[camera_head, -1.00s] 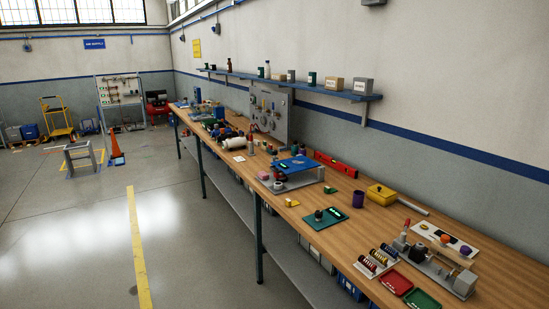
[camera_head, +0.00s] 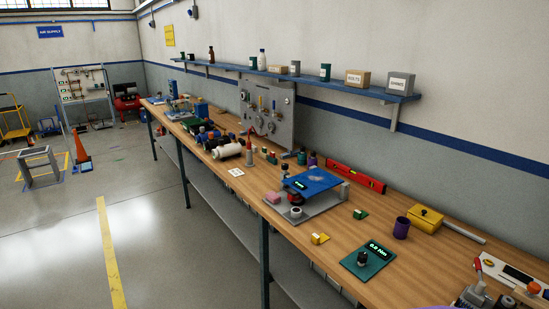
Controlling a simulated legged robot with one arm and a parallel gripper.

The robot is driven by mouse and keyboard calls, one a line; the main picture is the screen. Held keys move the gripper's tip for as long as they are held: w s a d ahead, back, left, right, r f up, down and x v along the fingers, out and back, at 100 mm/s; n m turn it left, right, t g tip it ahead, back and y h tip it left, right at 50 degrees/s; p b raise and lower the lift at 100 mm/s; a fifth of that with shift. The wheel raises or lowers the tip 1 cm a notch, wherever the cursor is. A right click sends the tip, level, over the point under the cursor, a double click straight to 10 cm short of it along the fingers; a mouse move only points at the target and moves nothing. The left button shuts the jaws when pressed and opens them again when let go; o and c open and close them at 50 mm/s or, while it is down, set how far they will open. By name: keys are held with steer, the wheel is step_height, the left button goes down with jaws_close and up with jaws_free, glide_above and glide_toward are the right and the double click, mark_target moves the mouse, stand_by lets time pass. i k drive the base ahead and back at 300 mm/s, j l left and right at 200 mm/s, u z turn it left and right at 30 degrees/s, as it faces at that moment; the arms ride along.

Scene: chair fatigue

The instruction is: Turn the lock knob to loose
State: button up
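No part is plainly marked as the lock knob. A dark knob (camera_head: 362,258) stands upright on a teal plate (camera_head: 378,263) near the front edge of the workbench, beside a small green-lit display that seems to read in Nm. A blue plate (camera_head: 315,180) with its own lit display sits raised over a grey base (camera_head: 312,209). A black and red round part (camera_head: 295,198) is under its left side, and a small dark knob (camera_head: 284,169) stands at its back left. No loose or tight marking is readable. My gripper is not in view.
The long wooden workbench (camera_head: 335,238) runs from far left to front right. A purple cup (camera_head: 401,228), yellow box (camera_head: 425,220) and red level (camera_head: 356,177) stand on it. A grey panel with several knobs (camera_head: 267,112) stands behind. Open floor (camera_head: 160,235) lies left.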

mark_target(285, 166)
steer(key=i+j+z, duration=0.25)
steer(key=i+j, duration=2)
steer(key=j, duration=0.15)
